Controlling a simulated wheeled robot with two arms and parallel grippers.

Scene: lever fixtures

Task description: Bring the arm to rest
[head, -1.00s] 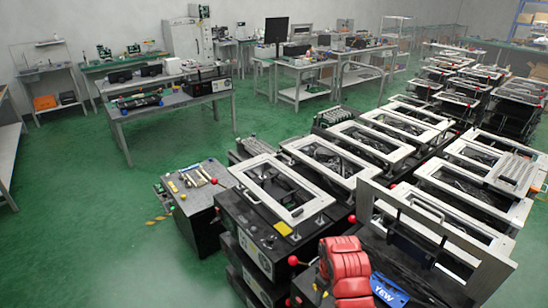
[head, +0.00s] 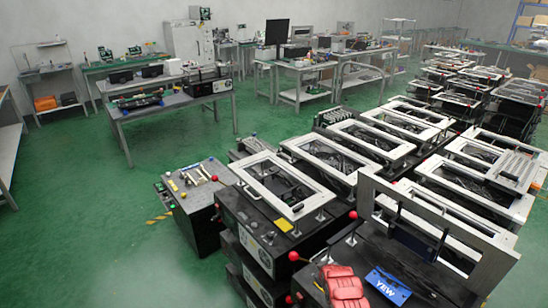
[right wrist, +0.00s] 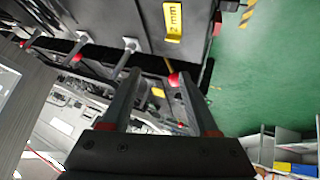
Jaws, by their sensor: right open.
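My right gripper (right wrist: 153,75) is open with nothing between its two dark fingers in the right wrist view. A red ball knob (right wrist: 174,79) shows close to the tip of the right finger; I cannot tell if they touch. That fixture has a tilted-up grey frame (head: 372,200) and a blue plate (head: 388,286). A red lever knob (head: 293,256) stands at its left. My left gripper is in neither view.
A black fixture with a flat white frame (head: 262,187) stands left of the nearest one, with rows of similar fixtures behind. A grey-topped cabinet (head: 196,187) stands further left. The green floor (head: 80,230) at the left is open.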

